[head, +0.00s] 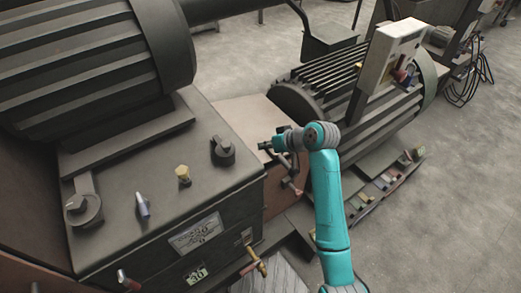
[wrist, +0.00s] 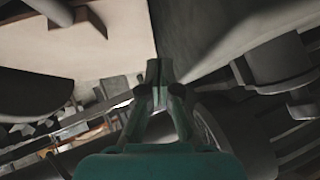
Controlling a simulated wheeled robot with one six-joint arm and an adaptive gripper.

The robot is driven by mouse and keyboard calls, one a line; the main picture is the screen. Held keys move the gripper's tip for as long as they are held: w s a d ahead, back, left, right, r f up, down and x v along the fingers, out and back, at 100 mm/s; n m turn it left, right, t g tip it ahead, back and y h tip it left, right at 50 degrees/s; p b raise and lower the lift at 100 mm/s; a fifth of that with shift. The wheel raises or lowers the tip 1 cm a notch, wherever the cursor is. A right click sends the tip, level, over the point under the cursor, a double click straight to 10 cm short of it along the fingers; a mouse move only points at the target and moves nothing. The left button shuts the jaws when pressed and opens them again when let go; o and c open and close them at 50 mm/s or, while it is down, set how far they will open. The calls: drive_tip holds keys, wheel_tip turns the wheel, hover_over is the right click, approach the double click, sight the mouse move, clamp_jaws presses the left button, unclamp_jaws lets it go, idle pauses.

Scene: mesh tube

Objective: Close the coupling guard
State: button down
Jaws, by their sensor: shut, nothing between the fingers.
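What looks like the coupling guard, a beige-brown cover (head: 243,117), lies between the dark machine block and the finned motor in the head view. A pale flat panel at upper left of the wrist view (wrist: 85,28) is probably the same cover. I cannot tell how far open it stands. My gripper (head: 267,146) is at the cover's right front edge in the head view. In the wrist view my gripper (wrist: 154,72) has its fingers together and empty, with the tips near the panel's lower right corner. I cannot tell whether they touch it.
The dark block (head: 165,175) with knobs on top stands left. The finned motor (head: 370,110) with a pale control box (head: 391,50) stands right. Small coloured parts lie on the low ledge at right. Grey floor (head: 440,210) is clear.

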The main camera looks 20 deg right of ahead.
sight(286, 163)
drive_tip(key=v, duration=0.5)
drive_tip(key=shift+s+a+r, duration=0.1)
drive_tip(key=c, duration=1.7)
unclamp_jaws()
drive_tip(key=shift+s+r, duration=0.15)
drive_tip(key=shift+s, duration=0.05)
drive_tip(key=o, duration=0.5)
drive_tip(key=shift+s, duration=0.15)
drive_tip(key=shift+c, duration=0.2)
drive_tip(key=shift+o, duration=1.3)
wheel_tip(286, 163, down, 7)
drive_tip(key=s+d+n+t+y, duration=0.1)
drive_tip(key=s+n+t+y, duration=0.1)
drive_tip(key=s+t+y, duration=0.1)
drive_tip(key=shift+d, duration=0.3)
drive_tip(key=s+d+f+m+t+h, duration=0.3)
drive_tip(key=s+d+f+t, duration=0.2)
drive_tip(key=d+f+t, duration=0.15)
drive_tip(key=x, duration=0.7)
drive_tip(key=f+x, duration=0.1)
drive_tip(key=x, duration=0.2)
drive_tip(key=shift+w+d+r, duration=0.1)
drive_tip(key=shift+w+d, duration=0.15)
drive_tip(key=shift+w, duration=0.2)
clamp_jaws()
